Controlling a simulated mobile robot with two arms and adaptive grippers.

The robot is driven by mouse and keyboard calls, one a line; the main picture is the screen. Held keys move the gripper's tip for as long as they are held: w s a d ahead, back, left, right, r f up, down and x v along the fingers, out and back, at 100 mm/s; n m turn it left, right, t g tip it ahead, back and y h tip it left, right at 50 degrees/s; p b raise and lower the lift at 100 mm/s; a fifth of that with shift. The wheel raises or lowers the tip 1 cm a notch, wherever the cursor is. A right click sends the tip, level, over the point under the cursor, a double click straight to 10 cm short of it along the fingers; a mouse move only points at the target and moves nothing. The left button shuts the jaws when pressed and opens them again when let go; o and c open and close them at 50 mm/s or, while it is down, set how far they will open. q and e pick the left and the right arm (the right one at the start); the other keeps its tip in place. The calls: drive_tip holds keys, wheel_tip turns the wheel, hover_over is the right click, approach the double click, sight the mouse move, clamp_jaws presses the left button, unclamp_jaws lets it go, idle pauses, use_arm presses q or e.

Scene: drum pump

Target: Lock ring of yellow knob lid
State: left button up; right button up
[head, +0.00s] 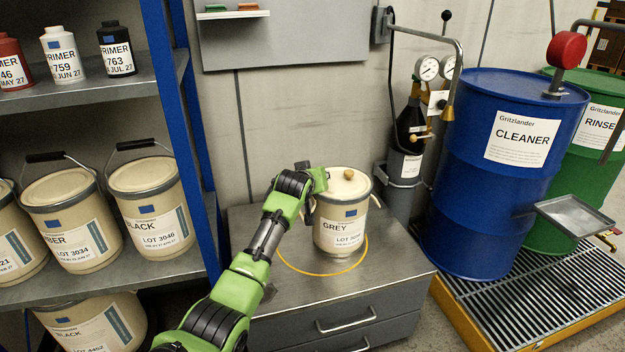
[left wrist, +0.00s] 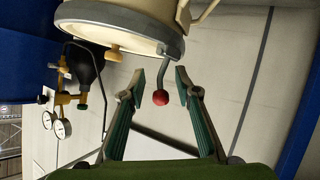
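A cream can labelled GREY (head: 327,240) stands upright on the metal cabinet. Its cream lid (head: 335,187) carries a yellow-brown knob (head: 349,174), which also shows in the left wrist view (left wrist: 115,50). A grey ring (left wrist: 115,32) runs around the lid's edge. A grey lever (left wrist: 174,60) with a red ball end (left wrist: 160,97) sticks out from the ring. My left gripper (left wrist: 160,75) is open, with its fingers on either side of the lever and ball. In the head view my left arm reaches the can's upper left; its fingertips cannot be made out there. My right gripper is not in view.
A yellow circle (head: 290,268) marks the cabinet top (head: 375,280) around the can. A shelf with paint cans stands left, its blue post (head: 172,100) near my arm. A gas bottle (head: 411,125), blue drum (head: 480,185) and green drum (head: 555,225) stand right. The cabinet's front top is clear.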

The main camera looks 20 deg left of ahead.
use_arm(q)
drive_tip(key=v, duration=1.1)
drive_tip(key=shift+s, duration=0.2)
